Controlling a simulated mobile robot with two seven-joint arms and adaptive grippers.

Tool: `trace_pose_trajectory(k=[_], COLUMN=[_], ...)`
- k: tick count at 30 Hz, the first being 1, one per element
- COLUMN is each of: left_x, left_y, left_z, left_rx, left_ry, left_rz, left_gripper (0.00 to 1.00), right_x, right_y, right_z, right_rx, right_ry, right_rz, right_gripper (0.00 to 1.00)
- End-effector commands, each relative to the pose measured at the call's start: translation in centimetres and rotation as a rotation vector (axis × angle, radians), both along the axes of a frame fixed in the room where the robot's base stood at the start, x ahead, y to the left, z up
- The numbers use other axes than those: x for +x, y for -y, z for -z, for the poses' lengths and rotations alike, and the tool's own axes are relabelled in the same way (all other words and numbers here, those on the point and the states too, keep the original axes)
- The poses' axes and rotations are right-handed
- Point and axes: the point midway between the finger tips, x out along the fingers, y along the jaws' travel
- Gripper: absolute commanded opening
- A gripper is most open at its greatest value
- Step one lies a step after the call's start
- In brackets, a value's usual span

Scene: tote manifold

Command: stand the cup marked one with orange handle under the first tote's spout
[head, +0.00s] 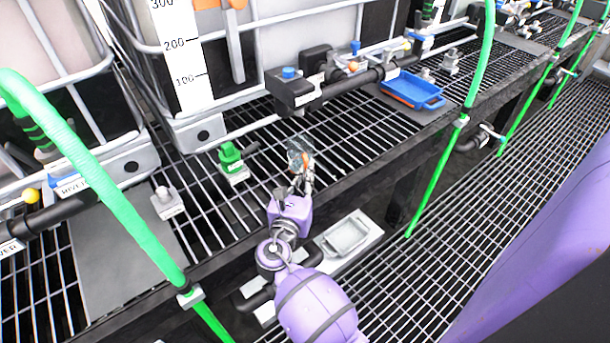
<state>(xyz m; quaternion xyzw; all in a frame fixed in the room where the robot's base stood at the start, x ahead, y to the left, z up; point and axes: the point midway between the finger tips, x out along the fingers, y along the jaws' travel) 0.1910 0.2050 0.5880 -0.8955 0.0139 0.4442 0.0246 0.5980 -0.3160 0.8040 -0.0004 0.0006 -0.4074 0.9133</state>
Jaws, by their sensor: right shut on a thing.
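My right gripper (302,172) is shut on a small clear cup (298,150) with an orange part, which looks like the orange handle. The mark on the cup is too small to read. It is over the metal grating, in front of a white tote with a 100–300 scale (188,50). I cannot tell which tote is the first. My left gripper is not in view.
A green block (231,160) stands on the grating left of the cup. A grey block (166,203) is farther left. A blue tray (412,90) lies at the right. Open grating lies around the cup.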

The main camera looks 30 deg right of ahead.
Motion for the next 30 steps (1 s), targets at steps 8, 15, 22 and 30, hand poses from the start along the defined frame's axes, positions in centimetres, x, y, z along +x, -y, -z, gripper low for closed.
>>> trace_pose_trajectory(k=[8,15,22,30], left_x=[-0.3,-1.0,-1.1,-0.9], left_y=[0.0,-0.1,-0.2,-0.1], left_z=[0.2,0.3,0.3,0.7], left_rx=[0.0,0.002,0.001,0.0], left_ry=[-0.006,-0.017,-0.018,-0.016], left_rz=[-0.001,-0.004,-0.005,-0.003], left_gripper=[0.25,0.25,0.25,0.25], right_x=[0.0,0.0,-1.0,-4.9], right_y=[0.0,0.0,-1.1,-5.4], right_z=[0.3,0.3,0.0,0.2], right_rx=[-0.001,-0.001,0.001,0.002], right_ry=[-0.001,-0.001,-0.001,-0.003], right_rz=[0.0,0.0,-0.002,-0.001], right_gripper=[0.26,0.26,0.26,0.26])
